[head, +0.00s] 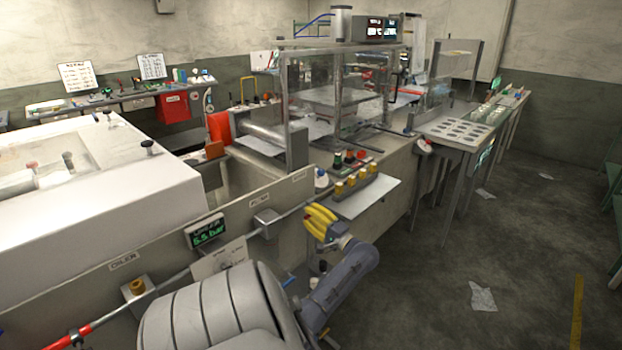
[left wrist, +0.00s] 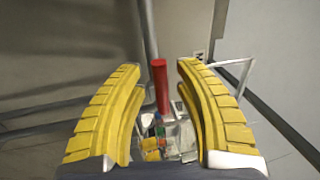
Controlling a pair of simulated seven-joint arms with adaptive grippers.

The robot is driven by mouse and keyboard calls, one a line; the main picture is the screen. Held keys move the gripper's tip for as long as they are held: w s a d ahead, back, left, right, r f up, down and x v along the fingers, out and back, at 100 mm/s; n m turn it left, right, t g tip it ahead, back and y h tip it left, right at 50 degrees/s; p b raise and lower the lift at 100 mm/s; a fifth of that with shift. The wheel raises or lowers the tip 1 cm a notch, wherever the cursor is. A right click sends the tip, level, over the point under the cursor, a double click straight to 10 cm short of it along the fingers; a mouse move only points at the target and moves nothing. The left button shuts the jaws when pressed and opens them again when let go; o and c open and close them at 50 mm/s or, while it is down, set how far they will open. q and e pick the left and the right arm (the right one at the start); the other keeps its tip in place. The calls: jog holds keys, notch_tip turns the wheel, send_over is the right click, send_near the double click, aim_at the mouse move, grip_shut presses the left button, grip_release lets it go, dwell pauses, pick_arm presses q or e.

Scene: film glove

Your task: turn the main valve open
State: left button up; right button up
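My left gripper (head: 322,222), with yellow ribbed fingers, is beside the grey pipe along the front of the machine in the head view. In the left wrist view its fingers (left wrist: 158,75) are open and spread, with nothing gripped. A red upright bar (left wrist: 160,85), which looks like a valve handle, shows between the fingertips, in line with a grey pipe (left wrist: 148,30). I cannot tell its depth or whether it touches a finger. In the head view I cannot make out this bar near the gripper; the fingers may hide it. My right gripper is not in view.
A green-lit pressure display (head: 206,232) reading about 5.5 bar stands above the pipe. A row of yellow knobs (head: 355,182) and a pale shelf (head: 365,198) are just beyond the gripper. A brass-coloured knob (head: 136,287) is at lower left. The floor at right is mostly clear.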

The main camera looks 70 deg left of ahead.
pick_arm(q)
jog(key=v, duration=1.2)
dwell(0.5)
